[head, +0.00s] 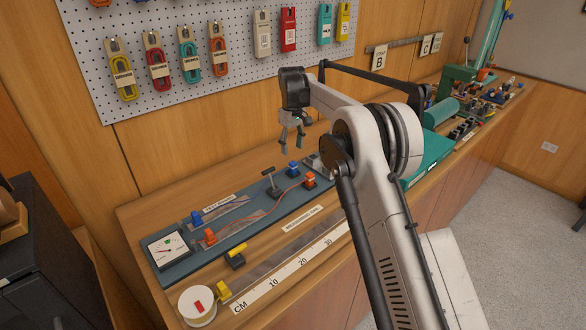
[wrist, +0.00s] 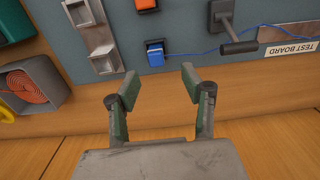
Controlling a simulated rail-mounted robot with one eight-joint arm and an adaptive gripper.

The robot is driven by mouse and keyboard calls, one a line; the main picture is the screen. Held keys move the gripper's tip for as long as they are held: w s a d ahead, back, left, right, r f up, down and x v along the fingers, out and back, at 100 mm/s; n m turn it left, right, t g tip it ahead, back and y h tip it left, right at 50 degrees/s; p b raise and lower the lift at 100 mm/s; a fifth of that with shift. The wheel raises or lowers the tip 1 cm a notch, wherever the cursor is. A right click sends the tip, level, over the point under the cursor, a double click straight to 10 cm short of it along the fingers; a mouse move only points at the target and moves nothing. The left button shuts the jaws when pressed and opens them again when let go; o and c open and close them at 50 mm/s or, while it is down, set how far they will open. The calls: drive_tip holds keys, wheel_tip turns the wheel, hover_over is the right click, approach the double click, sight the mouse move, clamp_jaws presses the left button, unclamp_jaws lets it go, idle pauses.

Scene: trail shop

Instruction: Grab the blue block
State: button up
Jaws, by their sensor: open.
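A small blue block (head: 293,168) sits on the dark test board (head: 262,202), near its right end. It also shows in the wrist view (wrist: 155,54), seated in a dark holder with a blue wire beside it. A second blue piece (head: 196,216) sits towards the left end of the board. My gripper (head: 291,146) is above the right-hand blue block in the head view, with its fingers pointing down. In the wrist view my gripper (wrist: 159,82) is open and empty, with the blue block just beyond the gap between the fingertips, apart from them.
A black T-shaped lever (head: 269,179) and an orange block (head: 310,180) stand close to the right-hand blue block. A meter (head: 167,249), a yellow block (head: 236,250) and a long ruler (head: 290,272) are on the bench. The pegboard (head: 220,45) is behind.

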sight(293, 162)
drive_tip(key=shift+f, duration=1.6)
drive_tip(key=f+p, duration=0.1)
drive_tip(key=f, duration=0.1)
drive_tip(key=w+f, duration=0.1)
drive_tip(key=f, duration=0.1)
drive_tip(key=shift+d+f+p, duration=0.1)
drive_tip(key=shift+d+p, duration=0.05)
drive_tip(key=shift+p, duration=0.2)
drive_tip(key=shift+f, duration=0.45)
drive_tip(key=shift+s, duration=0.1)
drive_tip(key=shift+c, duration=0.4)
clamp_jaws()
